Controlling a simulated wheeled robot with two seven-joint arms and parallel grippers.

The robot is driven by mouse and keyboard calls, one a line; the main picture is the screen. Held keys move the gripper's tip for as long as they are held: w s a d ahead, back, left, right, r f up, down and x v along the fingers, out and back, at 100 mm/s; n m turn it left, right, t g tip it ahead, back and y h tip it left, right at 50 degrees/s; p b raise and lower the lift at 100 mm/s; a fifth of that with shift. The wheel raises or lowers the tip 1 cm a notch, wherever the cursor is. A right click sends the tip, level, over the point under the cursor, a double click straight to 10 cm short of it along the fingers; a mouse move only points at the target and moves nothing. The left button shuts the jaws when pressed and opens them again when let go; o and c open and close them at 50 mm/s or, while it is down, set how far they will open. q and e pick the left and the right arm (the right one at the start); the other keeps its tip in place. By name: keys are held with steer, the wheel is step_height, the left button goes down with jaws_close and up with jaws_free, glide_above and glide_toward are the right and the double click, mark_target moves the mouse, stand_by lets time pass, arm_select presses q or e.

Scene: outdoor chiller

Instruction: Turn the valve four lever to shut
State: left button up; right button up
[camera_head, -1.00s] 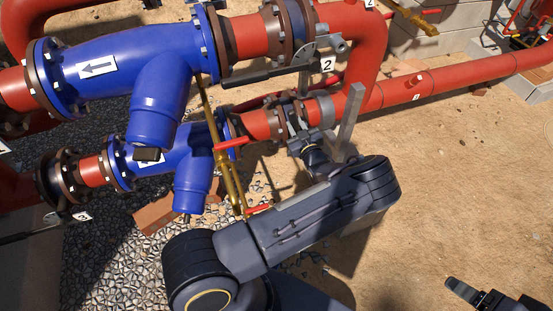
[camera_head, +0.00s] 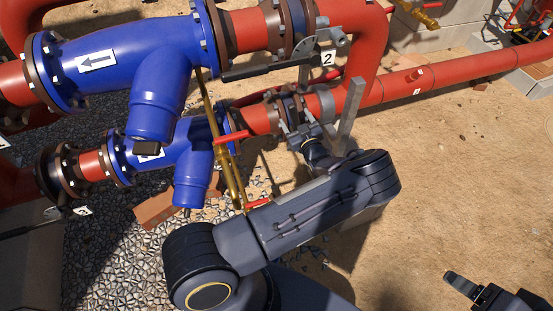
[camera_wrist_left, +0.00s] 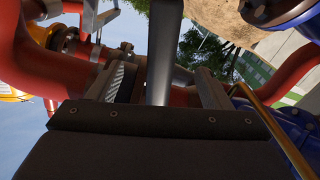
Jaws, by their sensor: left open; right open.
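My left gripper (camera_head: 298,136) is at the valve on the lower red pipe, right of the lower blue strainer. In the left wrist view its two fingers stand apart, with a dark bar (camera_wrist_left: 165,50) between them, apparently the valve lever. I cannot tell whether the fingers touch it. In the head view the lever is hidden behind the gripper and wrist, and no number 4 tag can be read. The valve's flanges (camera_head: 289,108) show just above the gripper. My right gripper (camera_head: 467,285) is open and empty over the sand at bottom right.
Valve two's long dark lever (camera_head: 265,70) lies along the upper pipe beside its tag (camera_head: 327,58). A grey post (camera_head: 349,115) stands right of the left gripper. A brass pipe with red handles (camera_head: 228,165) runs down on the left. Open sand lies to the right.

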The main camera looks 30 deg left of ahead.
arm_select(q)
steer(key=p+v, duration=0.1)
steer(key=v, duration=0.6)
steer(key=shift+p, duration=0.3)
steer(key=shift+d, duration=0.1)
steer(key=v, duration=0.7)
steer(key=shift+s+d+b, duration=0.25)
steer(key=shift+b, duration=0.05)
steer(key=shift+r, duration=0.1)
